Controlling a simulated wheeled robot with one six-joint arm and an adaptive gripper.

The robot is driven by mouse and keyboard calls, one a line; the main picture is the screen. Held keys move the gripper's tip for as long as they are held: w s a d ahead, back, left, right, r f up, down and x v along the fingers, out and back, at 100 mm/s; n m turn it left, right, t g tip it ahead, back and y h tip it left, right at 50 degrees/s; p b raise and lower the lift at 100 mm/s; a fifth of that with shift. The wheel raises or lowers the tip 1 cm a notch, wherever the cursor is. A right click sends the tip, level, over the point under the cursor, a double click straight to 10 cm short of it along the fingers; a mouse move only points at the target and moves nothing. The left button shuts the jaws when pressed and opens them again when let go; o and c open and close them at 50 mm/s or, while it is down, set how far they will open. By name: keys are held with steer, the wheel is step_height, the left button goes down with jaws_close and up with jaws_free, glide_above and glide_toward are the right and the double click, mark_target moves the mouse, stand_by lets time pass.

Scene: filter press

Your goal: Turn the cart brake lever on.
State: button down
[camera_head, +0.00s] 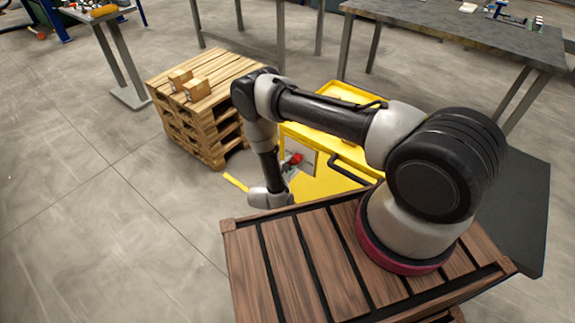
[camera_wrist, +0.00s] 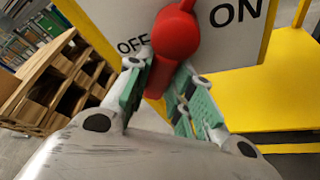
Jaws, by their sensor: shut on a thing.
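The red brake lever (camera_wrist: 175,36) with its round knob shows at the top middle of the wrist view, on a light plate (camera_wrist: 226,46) marked OFF at left and ON at right. The lever stands nearer the OFF marking. My gripper (camera_wrist: 160,72) has its green-padded fingers on both sides of the lever's lower part and is shut on it. In the head view the red lever (camera_head: 296,158) shows on the yellow cart (camera_head: 322,182). My gripper is mostly hidden there behind my arm.
A black handle (camera_head: 348,168) sticks out from the cart to the right of the plate. A stack of wooden pallets (camera_head: 205,105) with small boxes stands at left. A grey table (camera_head: 470,40) stands behind. The floor at left is clear.

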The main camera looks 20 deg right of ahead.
steer(key=n+g, duration=0.1)
steer(key=n, duration=0.1)
steer(key=s+d+n+g+h, duration=0.1)
steer(key=n, duration=0.1)
steer(key=s+f+n+g+h, duration=0.1)
steer(key=n+g, duration=0.1)
steer(key=shift+s+d, duration=0.15)
steer(key=shift+d, duration=0.15)
steer(key=shift+s+d+r+n+g+h, duration=0.15)
steer(key=shift+s+n+g+h, duration=0.15)
steer(key=shift+n, duration=0.3)
steer(key=shift+s+d+n+g+h, duration=0.2)
steer(key=shift+n+g, duration=0.1)
steer(key=shift+n, duration=0.3)
steer(key=shift+s+d+r+n+g+h, duration=0.25)
steer(key=shift+n+h, duration=0.2)
steer(key=shift+n, duration=0.35)
steer(key=shift+s+d+r+n+g+h, duration=0.15)
steer(key=shift+n+g+h, duration=0.25)
steer(key=shift+n, duration=0.4)
steer(key=shift+s+r, duration=0.1)
steer(key=c, duration=1.2)
jaws_free()
steer(key=shift+c, duration=0.2)
steer(key=shift+a, duration=0.1)
steer(key=v, duration=1.2)
